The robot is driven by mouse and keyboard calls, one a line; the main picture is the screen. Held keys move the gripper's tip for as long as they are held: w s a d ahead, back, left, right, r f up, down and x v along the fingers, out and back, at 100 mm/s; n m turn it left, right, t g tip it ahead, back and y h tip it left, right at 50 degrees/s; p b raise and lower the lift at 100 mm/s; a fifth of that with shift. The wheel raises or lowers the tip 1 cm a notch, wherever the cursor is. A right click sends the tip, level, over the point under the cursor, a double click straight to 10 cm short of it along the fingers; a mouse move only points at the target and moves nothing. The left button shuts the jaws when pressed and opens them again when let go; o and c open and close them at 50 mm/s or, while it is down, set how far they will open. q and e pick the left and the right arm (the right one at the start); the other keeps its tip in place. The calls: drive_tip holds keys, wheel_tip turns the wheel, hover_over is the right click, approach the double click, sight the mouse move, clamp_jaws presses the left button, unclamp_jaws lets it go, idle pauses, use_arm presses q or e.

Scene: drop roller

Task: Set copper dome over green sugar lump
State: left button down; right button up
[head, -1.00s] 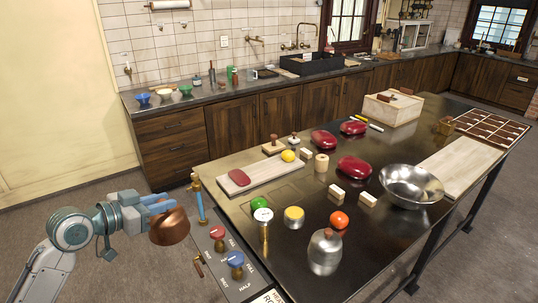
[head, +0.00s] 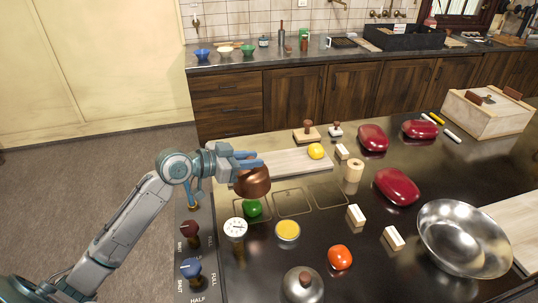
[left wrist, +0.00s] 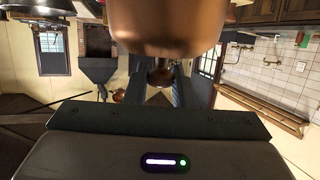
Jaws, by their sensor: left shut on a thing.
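The copper dome (head: 252,184) is held by my left gripper (head: 248,160), off the table's left part. In the left wrist view the dome (left wrist: 168,28) fills the top, with its knob between the two fingers (left wrist: 161,82). The green sugar lump (head: 252,209) is a round green piece on the dark table, in a thin outlined square. In the head view the dome appears just above the lump, its rim close to the lump's top; the exact height gap is hard to tell. My right gripper is out of view.
A dial thermometer (head: 235,230) and a yellow-topped tin (head: 287,231) stand near the lump. A pale board (head: 290,162) lies behind, partly hidden by the dome. A metal dome (head: 303,287), a tomato (head: 340,257) and a steel bowl (head: 464,238) are to the right.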

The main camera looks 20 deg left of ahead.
use_arm(q)
drive_tip(key=shift+s+a+f, duration=0.1)
drive_tip(key=shift+s+f, duration=0.05)
drive_tip(key=shift+f, duration=0.1)
drive_tip(key=shift+s+f+b, duration=0.1)
drive_tip(key=shift+f+b, duration=0.1)
drive_tip(key=shift+b, duration=0.15)
drive_tip(key=shift+f+b, duration=0.4)
drive_tip(key=shift+f, duration=0.2)
wheel_tip(320, 180, down, 6)
drive_tip(key=b, duration=0.4)
drive_tip(key=shift+r, duration=0.25)
drive_tip(key=shift+f+b, duration=1.4)
drive_tip(key=shift+f, duration=0.1)
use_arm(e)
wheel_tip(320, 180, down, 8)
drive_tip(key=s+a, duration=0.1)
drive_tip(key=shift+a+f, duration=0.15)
